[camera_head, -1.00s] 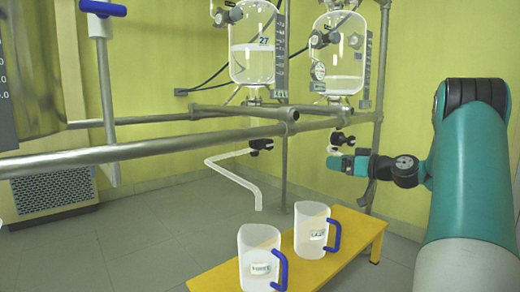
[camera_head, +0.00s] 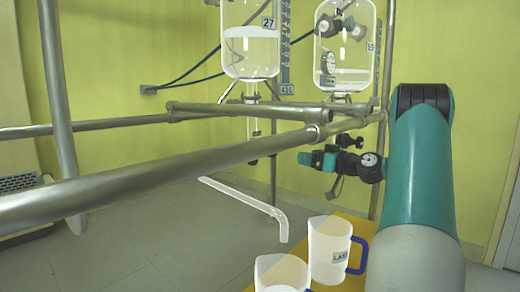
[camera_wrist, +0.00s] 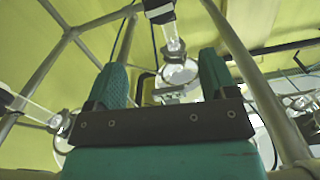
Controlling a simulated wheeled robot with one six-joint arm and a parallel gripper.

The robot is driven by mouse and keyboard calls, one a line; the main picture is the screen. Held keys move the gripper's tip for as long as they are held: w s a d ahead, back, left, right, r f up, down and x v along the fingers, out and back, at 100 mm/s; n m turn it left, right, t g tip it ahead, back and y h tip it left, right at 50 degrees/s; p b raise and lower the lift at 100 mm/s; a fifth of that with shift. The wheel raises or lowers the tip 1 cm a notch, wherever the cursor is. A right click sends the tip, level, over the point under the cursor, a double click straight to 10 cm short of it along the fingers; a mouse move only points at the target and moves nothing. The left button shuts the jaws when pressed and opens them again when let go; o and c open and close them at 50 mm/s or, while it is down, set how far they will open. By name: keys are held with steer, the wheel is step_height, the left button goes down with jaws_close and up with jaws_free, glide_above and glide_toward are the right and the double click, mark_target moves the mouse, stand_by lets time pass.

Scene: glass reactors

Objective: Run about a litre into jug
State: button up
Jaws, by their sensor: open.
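The left glass vessel (camera_head: 249,52), tagged 27, holds some liquid. The right glass vessel (camera_head: 340,75) holds a shallow layer. A bent outlet tube (camera_head: 240,195) ends above and left of the rear jug. A dark valve (camera_head: 347,139) sits below the right vessel. My gripper (camera_head: 304,158) is open and empty near that valve; contact is unclear. In the wrist view my gripper (camera_wrist: 160,65) shows spread fingers below glassware.
A thick metal rail (camera_head: 180,170) crosses the near left, with further rails and posts around the vessels. Blue hoses run along the yellow wall. Grey floor (camera_head: 130,240) is open at lower left.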

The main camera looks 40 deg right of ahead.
steer(key=w+b, duration=0.1)
steer(key=w, duration=0.4)
steer(key=w+b, duration=0.2)
steer(key=w, duration=0.3)
steer(key=w+a+b, duration=0.1)
steer(key=w+b, duration=0.1)
steer(key=w, duration=0.4)
steer(key=shift+a+f, duration=0.1)
steer(key=shift+w, duration=0.5)
steer(key=c, duration=0.9)
